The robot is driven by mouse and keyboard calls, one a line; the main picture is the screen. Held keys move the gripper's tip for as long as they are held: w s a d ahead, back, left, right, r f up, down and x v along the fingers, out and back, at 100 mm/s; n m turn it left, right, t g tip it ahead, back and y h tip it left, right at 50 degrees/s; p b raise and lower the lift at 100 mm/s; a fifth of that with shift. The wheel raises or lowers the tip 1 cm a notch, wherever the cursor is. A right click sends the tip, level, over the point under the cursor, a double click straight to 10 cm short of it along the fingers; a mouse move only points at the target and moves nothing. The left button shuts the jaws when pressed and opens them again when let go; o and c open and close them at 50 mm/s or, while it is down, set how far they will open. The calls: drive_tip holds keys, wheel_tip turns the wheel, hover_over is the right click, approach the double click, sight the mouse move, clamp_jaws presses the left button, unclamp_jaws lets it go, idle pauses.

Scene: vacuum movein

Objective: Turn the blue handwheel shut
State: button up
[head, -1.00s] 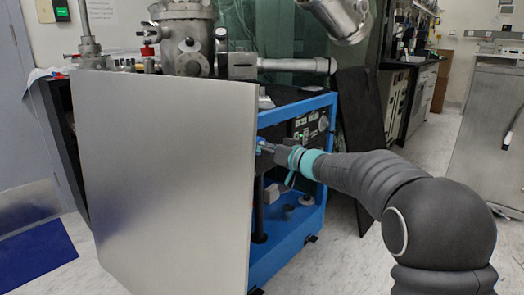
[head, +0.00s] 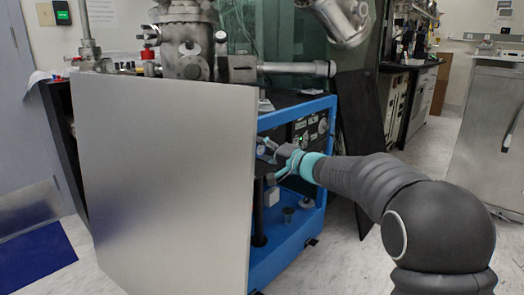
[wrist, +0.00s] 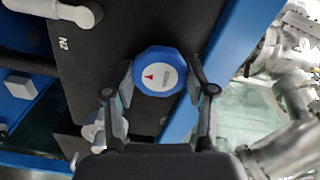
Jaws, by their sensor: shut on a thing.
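The blue handwheel (wrist: 159,71) is in the middle of the wrist view, on a black panel. It has a many-sided blue rim and a pale centre cap with a red arrow and small lettering too small to read. My gripper (wrist: 160,78) has one finger against each side of the rim and is shut on it. In the head view my gripper (head: 273,149) reaches into the blue-framed cart (head: 292,226) just past the edge of the grey panel. The handwheel is mostly hidden there by the gripper and the panel.
A white lever handle (wrist: 82,14) beside an "N2" label sits on the black panel in the wrist view. The large grey panel (head: 165,185) stands close left of my gripper. Metal vacuum parts (head: 188,42) stand on top.

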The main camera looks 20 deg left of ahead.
drive_tip(key=m, duration=0.4)
drive_tip(key=shift+m, duration=0.3)
drive_tip(key=m, duration=0.4)
drive_tip(key=shift+m, duration=0.3)
drive_tip(key=m+p, duration=0.2)
drive_tip(key=m, duration=0.2)
drive_tip(key=shift+m, duration=0.3)
drive_tip(key=m+p, duration=0.2)
drive_tip(key=m, duration=0.2)
drive_tip(key=shift+r, duration=0.1)
drive_tip(key=m+p, duration=0.4)
drive_tip(key=m, duration=0.1)
drive_tip(key=m+p, duration=0.4)
drive_tip(key=m, duration=0.1)
drive_tip(key=shift+p, duration=0.35)
drive_tip(key=m+p, duration=0.2)
drive_tip(key=m, duration=0.2)
drive_tip(key=shift+s, duration=0.1)
drive_tip(key=shift+m, duration=2.6)
